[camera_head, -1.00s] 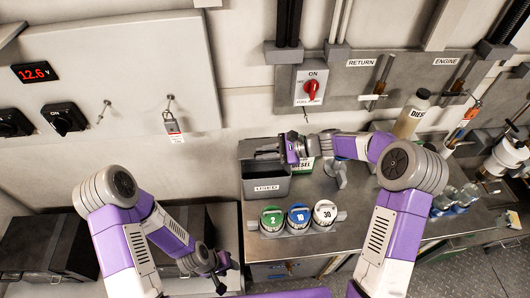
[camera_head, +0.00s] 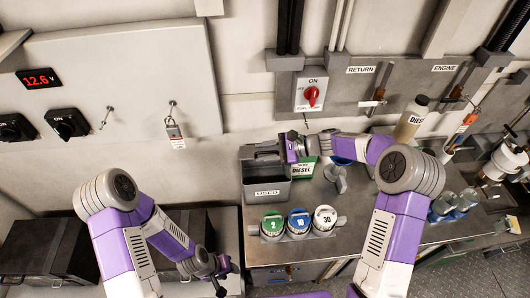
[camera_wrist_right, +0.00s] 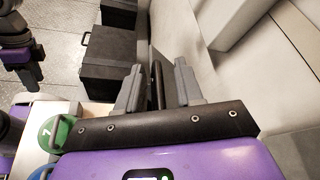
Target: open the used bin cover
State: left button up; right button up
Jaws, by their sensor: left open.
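The used bin (camera_head: 267,189) is a grey box with a "USED" label on its front, at the left end of the metal bench in the head view. My right gripper (camera_head: 266,152) reaches over its top from the right and hides part of it. I cannot tell how the cover stands. In the right wrist view, my right gripper's fingers (camera_wrist_right: 158,88) are apart. A dark upright bar (camera_wrist_right: 157,82) shows between them, with gaps on both sides. I cannot tell whether it belongs to the cover. My left gripper (camera_head: 223,277) is open and low, left of the bench.
A green-labelled diesel container (camera_head: 304,168) is beside my right gripper. A diesel bottle (camera_head: 411,118) stands farther right. Black boxes (camera_head: 45,245) are at the lower left. The wall is close behind the bin.

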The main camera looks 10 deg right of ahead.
jog(key=shift+s, duration=0.1)
jog(key=v, duration=0.7)
jog(key=shift+d, duration=0.25)
